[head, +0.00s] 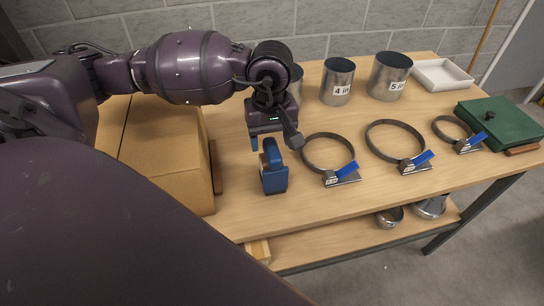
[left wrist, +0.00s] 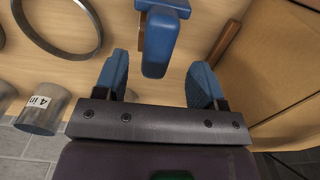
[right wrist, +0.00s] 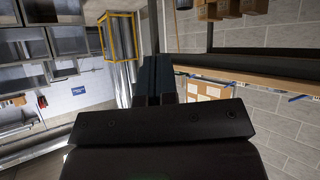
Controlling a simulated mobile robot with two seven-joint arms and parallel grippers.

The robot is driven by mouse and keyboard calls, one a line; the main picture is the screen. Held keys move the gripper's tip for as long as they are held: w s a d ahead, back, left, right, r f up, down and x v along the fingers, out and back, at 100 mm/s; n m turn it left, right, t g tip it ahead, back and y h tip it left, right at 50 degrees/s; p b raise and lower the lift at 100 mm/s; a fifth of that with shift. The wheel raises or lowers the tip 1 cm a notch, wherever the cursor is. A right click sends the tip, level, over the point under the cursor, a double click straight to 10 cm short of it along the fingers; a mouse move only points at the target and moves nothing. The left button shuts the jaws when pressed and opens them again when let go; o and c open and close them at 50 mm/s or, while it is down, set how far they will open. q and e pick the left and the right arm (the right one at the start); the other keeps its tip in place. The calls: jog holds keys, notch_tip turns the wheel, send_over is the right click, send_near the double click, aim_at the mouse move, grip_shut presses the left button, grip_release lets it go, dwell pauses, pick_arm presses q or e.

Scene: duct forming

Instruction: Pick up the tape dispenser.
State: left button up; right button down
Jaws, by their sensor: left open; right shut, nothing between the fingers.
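The blue tape dispenser (head: 273,172) stands on the wooden table, to the right of the cardboard box. My left gripper (head: 273,143) is above and just behind it, pointing down, with its fingers open. In the left wrist view the dispenser (left wrist: 158,42) shows ahead of and between the two blue fingertips (left wrist: 157,82), and nothing is gripped. Whether a finger touches it I cannot tell. My right gripper (right wrist: 152,75) is shut and empty in the right wrist view, away from the table; it does not show in the head view.
A cardboard box (head: 168,150) stands close on the left. Ring clamps (head: 330,170) with blue handles lie to the right. Metal cylinders (head: 337,82) stand behind, with a white tray (head: 442,75) and a green case (head: 500,122) farther right. Bare tabletop (head: 320,205) lies in front.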

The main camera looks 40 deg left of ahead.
aim_at(272, 147)
pick_arm(q)
jog(key=shift+w+d+f, duration=0.1)
jog(key=shift+f, duration=1.6)
grip_shut()
